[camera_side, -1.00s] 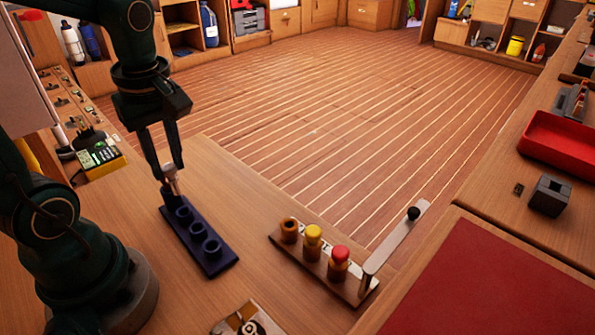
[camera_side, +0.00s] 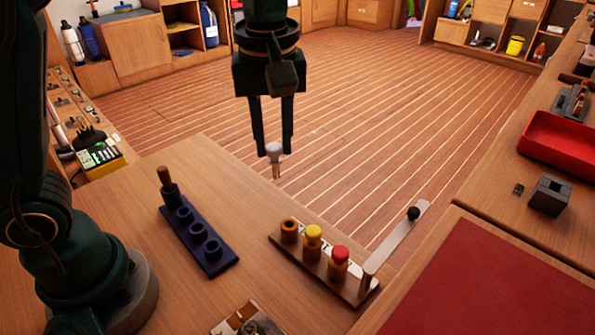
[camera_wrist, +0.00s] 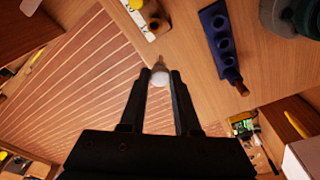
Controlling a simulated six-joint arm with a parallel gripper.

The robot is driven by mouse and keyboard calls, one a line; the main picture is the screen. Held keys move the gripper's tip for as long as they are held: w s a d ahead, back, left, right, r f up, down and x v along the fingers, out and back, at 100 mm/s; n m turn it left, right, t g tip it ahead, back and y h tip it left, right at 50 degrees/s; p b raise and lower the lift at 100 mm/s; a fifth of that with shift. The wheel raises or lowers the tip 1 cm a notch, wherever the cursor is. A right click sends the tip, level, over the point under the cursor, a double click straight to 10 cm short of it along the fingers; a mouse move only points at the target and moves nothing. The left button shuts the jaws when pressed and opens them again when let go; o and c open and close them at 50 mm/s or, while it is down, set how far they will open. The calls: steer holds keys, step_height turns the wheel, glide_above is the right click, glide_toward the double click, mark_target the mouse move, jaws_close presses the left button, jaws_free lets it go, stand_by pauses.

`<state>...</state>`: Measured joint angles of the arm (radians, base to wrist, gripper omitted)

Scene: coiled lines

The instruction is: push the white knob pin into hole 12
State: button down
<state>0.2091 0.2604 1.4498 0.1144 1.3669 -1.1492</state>
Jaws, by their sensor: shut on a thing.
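The white knob pin (camera_side: 275,151) is held between the fingertips of my gripper (camera_side: 273,142), its thin shaft pointing down in the side view. It is in the air, clear of the rack. The wrist view shows its pale round knob (camera_wrist: 160,78) between the fingers. The wooden rack (camera_side: 323,275) has an open, empty-looking socket (camera_side: 289,229) at its left end. A yellow knob pin (camera_side: 313,236) and a red knob pin (camera_side: 339,262) stand in it. My gripper is behind and above the socket end.
A dark blue holder (camera_side: 211,264) with several sockets stands left of the rack; a brown peg (camera_side: 166,178) rises from its far end. A flat bar with a black ball (camera_side: 413,213) rises at the rack's right end. Bare tabletop lies between holder and rack.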

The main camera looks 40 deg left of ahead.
steer(key=d+f+m, duration=0.1)
steer(key=d+f, duration=0.2)
steer(key=f, duration=0.4)
steer(key=shift+s, duration=0.2)
steer(key=shift+d, duration=0.1)
stand_by(1.2)
steer(key=shift+f, duration=1.85)
steer(key=c, duration=0.8)
jaws_free()
